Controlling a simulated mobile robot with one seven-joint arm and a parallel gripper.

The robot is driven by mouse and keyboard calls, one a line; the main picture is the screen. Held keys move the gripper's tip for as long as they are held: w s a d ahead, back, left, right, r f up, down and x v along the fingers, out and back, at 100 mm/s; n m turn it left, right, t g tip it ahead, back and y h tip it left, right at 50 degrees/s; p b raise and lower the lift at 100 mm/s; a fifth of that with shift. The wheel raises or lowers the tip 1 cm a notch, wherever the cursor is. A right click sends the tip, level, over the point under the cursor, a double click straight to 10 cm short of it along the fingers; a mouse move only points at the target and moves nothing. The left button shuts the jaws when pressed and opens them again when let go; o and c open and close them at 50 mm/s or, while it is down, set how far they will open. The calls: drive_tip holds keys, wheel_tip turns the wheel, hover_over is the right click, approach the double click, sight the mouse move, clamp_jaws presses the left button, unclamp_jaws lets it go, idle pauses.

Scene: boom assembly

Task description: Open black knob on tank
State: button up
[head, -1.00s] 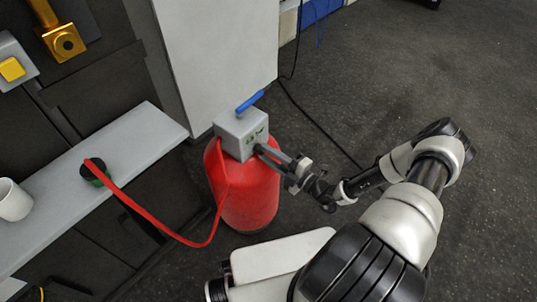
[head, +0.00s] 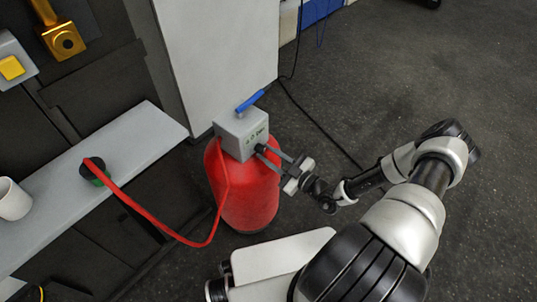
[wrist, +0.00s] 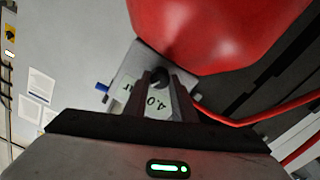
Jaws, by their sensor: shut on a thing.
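The red tank (head: 245,195) stands upright on the floor with a grey box (head: 240,132) on its top. A blue lever (head: 250,101) sits on top of the box. The black knob (wrist: 159,76) is on the box's face, between my fingers in the wrist view. My gripper (head: 268,155) reaches the box from the right and is shut on the black knob. The fingers hide most of the knob in the head view.
A red hose (head: 150,225) runs from the tank to a black and green fitting (head: 94,170) on the grey shelf (head: 130,140). A white mug (head: 12,200) stands on the shelf. A white cabinet (head: 215,55) is behind the tank. The floor at right is clear.

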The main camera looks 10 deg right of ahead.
drive_tip(key=shift+m, duration=0.6)
drive_tip(key=o, duration=1)
drive_tip(key=shift+o, duration=0.2)
drive_tip(key=p+v, duration=0.2)
drive_tip(key=v, duration=1.5)
drive_tip(key=shift+s+d, duration=0.2)
